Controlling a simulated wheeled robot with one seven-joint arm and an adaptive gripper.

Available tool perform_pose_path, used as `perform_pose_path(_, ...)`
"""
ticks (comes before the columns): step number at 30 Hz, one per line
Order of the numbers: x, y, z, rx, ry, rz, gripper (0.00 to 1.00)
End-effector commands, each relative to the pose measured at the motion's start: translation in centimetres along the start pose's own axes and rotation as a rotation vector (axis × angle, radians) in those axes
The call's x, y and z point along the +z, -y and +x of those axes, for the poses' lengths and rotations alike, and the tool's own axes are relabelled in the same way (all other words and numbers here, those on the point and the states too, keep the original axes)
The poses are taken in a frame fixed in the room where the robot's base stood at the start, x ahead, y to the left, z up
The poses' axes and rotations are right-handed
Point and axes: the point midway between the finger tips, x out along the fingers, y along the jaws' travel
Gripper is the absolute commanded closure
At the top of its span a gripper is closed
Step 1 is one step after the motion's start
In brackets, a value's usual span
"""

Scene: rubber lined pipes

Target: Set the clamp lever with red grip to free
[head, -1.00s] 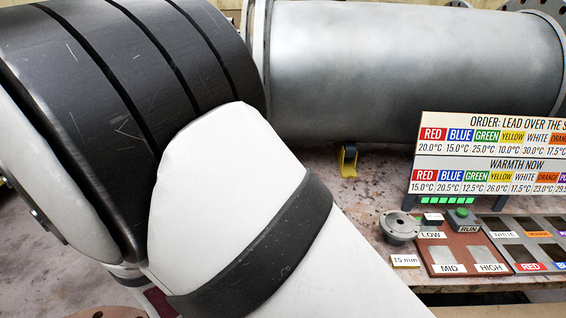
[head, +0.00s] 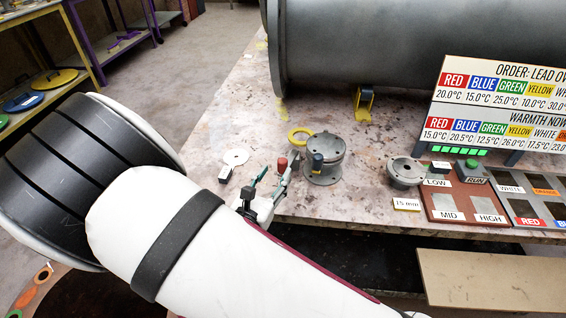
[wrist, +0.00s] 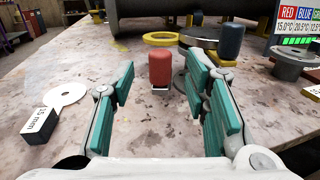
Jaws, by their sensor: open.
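The red grip (head: 282,163) of a clamp lever stands upright near the table's front edge, beside a grey flanged fitting (head: 324,150). In the wrist view the red grip (wrist: 160,68) is centred ahead, between the lines of my two fingers. My gripper (head: 270,179) has teal pads and is spread open and empty. In the wrist view my gripper (wrist: 160,92) has a finger to each side, with the grip slightly beyond the tips. The lever's lower part is mostly hidden in the head view. I cannot tell its setting.
A blue grip (wrist: 230,42) stands right of the red one, close to the right finger's side. A yellow ring (head: 300,136), a white disc (head: 236,157) and a 15 mm block (wrist: 42,122) lie nearby. A large grey pipe (head: 370,50) lies behind. Signs and a panel stand right.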

Motion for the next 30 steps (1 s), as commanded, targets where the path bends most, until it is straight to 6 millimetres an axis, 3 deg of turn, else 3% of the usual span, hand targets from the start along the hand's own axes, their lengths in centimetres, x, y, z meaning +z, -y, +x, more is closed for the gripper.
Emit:
perform_pose_path(3,-0.1,0.1,2.4,-0.004,0.002,0.001,0.58)
perform_pose_path(9,0.0,0.1,5.0,-0.002,0.001,0.001,0.58)
perform_pose_path(23,0.1,0.0,6.0,-0.001,0.001,0.001,0.58)
perform_pose_path(28,0.1,0.0,6.0,-0.001,0.0,0.001,0.96)
perform_pose_path(30,0.1,0.0,6.0,-0.001,0.0,0.001,1.0)
